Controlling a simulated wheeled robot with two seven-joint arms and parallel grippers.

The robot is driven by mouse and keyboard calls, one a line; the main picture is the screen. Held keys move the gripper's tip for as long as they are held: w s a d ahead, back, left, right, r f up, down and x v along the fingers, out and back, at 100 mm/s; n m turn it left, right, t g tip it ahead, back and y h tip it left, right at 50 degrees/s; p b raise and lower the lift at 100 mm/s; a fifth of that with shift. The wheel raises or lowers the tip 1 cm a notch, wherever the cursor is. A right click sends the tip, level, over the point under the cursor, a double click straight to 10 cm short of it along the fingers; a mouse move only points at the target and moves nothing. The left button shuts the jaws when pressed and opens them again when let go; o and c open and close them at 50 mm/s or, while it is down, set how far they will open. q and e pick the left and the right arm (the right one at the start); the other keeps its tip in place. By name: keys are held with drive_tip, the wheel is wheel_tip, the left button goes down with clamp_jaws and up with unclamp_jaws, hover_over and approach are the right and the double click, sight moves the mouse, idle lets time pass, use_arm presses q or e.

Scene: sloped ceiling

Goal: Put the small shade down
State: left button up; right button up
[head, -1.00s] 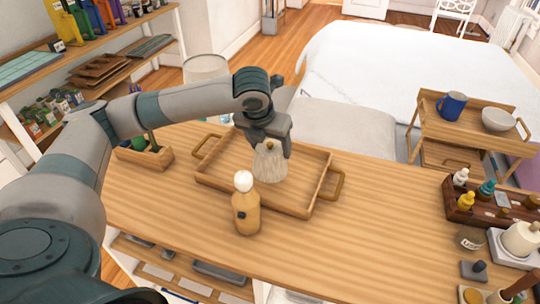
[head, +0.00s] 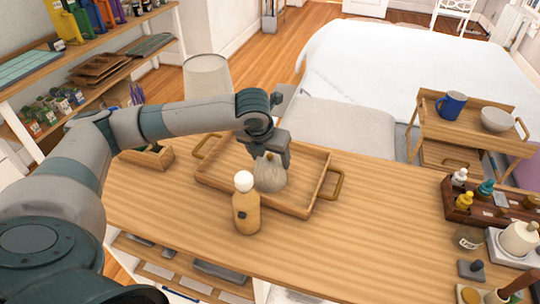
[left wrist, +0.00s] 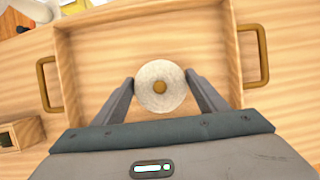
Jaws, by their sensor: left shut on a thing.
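The small shade (head: 269,174) is a pale, streaked cone with a brass knob on top. It is in the wooden tray (head: 215,183) on the counter; I cannot tell whether its base touches the tray floor. My left gripper (head: 270,158) is shut on it from above. In the left wrist view, the shade (left wrist: 152,98) shows from the top as a round pale disc between the two fingers of the left gripper (left wrist: 160,90), inside the tray (left wrist: 100,40). My right gripper is not in view.
A wooden bottle with a white ball top (head: 246,208) stands just in front of the tray. A small wooden box (head: 150,158) is left of the tray. Bottles in a dark rack (head: 478,212) and a jar (head: 467,239) are at the right. The counter between is clear.

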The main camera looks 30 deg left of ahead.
use_arm(q)
drive_tip(key=o, duration=1.1)
drive_tip(key=shift+f, duration=0.1)
drive_tip(key=shift+c, duration=0.2)
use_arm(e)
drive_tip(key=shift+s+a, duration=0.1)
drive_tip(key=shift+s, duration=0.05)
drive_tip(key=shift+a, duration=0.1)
use_arm(q)
drive_tip(key=shift+r, duration=0.2)
drive_tip(key=b+v, duration=0.1)
drive_tip(key=v, duration=1.1)
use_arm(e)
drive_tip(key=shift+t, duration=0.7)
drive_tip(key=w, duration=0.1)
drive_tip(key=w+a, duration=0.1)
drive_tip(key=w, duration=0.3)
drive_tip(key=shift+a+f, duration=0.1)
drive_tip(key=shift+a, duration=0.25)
use_arm(q)
drive_tip(key=shift+r, duration=0.15)
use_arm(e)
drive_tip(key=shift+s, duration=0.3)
